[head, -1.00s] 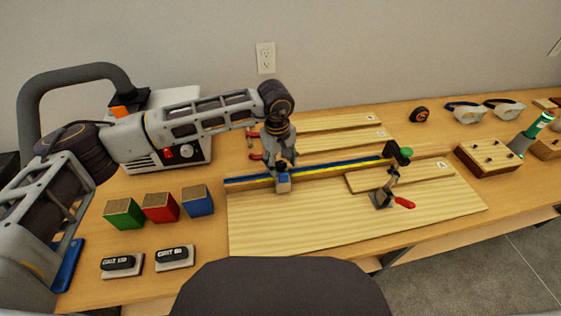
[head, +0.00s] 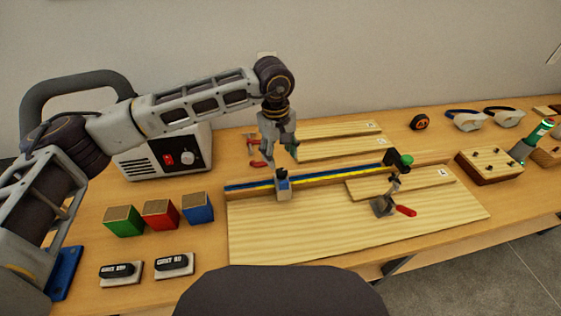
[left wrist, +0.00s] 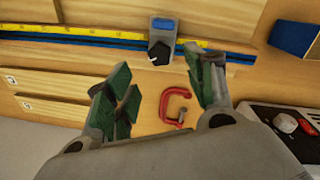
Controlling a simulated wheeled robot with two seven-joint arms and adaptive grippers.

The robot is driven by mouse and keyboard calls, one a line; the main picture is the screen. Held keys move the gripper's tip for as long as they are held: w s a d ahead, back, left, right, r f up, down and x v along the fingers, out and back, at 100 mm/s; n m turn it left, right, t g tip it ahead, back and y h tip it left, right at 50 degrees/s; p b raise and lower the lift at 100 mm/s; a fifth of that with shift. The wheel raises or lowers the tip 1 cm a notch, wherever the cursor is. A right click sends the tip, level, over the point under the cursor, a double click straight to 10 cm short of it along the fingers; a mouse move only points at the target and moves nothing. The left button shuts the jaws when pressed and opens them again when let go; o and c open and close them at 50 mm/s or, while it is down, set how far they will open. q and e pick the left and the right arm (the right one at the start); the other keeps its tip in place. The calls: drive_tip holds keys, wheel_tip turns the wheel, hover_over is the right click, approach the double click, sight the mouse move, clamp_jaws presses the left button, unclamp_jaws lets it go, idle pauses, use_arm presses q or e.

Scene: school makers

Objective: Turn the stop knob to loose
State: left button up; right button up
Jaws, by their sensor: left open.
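The stop (head: 283,188) is a small grey block with a blue top. It sits on the blue and yellow measuring fence (head: 330,175) across the wooden board. In the left wrist view the stop (left wrist: 163,30) shows a black knob (left wrist: 159,54) with a white mark pointing to the lower left. My left gripper (head: 273,152) is open and empty, just behind and above the stop in the head view. In the left wrist view its spread fingers (left wrist: 165,78) are apart from the knob. The knob's lettering is too small to read. My right gripper is out of view.
A red clamp (left wrist: 175,108) lies on the table behind the fence, below the gripper. Light boards (head: 335,147) lie behind the fence. A toggle clamp with a red handle (head: 405,210) stands right. A grey machine (head: 170,150) and coloured blocks (head: 160,213) are left.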

use_arm(q)
drive_tip(key=shift+s+a+r, duration=0.1)
drive_tip(key=shift+r, duration=2.2)
